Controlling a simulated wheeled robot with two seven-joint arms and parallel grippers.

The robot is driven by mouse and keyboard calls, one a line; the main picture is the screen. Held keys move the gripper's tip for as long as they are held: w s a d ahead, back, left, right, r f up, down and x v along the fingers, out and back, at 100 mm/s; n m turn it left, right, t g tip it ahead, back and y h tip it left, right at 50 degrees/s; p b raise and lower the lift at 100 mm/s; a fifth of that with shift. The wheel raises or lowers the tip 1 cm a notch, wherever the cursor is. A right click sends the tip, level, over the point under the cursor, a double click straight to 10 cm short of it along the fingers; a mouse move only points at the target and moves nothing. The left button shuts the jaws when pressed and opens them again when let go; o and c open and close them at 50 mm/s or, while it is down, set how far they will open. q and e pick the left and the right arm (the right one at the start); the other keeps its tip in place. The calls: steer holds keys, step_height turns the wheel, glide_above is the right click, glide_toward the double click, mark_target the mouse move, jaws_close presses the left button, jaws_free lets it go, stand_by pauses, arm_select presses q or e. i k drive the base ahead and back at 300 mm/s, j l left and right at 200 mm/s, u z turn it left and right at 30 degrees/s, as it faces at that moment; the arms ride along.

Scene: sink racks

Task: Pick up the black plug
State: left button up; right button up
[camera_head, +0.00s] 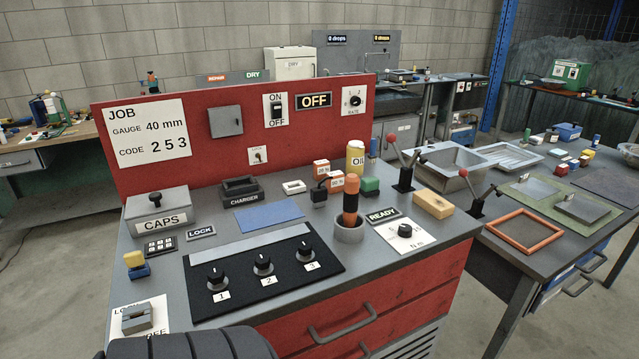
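A small black block with a thin dark curved piece at its top, which looks like the black plug (319,194), sits on the grey bench top (375,262). It is just left of the orange-and-white boxes (337,183) and behind the orange-and-black handled tool (350,204). The white socket-like frame (293,187) lies to its left. Neither of my grippers shows in this view, and nothing is holding the plug.
The tool stands in a grey cup (348,233) in front of the plug. A charger (240,190) and blue mat (268,217) lie left. A red panel rises behind.

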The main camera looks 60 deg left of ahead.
mark_target(318, 194)
steer(key=i+u, duration=0.3)
steer(key=u, duration=0.15)
steer(key=i+l+u, duration=0.2)
steer(key=u, duration=0.25)
steer(key=i+l+u, duration=0.3)
steer(key=u, duration=0.15)
steer(key=l+u, duration=0.15)
steer(key=u, duration=0.35)
steer(key=i+l+u, duration=0.1)
steer(key=u, duration=0.35)
steer(key=l+u, duration=0.25)
steer(key=u, duration=0.25)
steer(key=l+u, duration=0.15)
steer(key=u, duration=0.3)
steer(key=l+u, duration=0.2)
steer(key=u, duration=0.3)
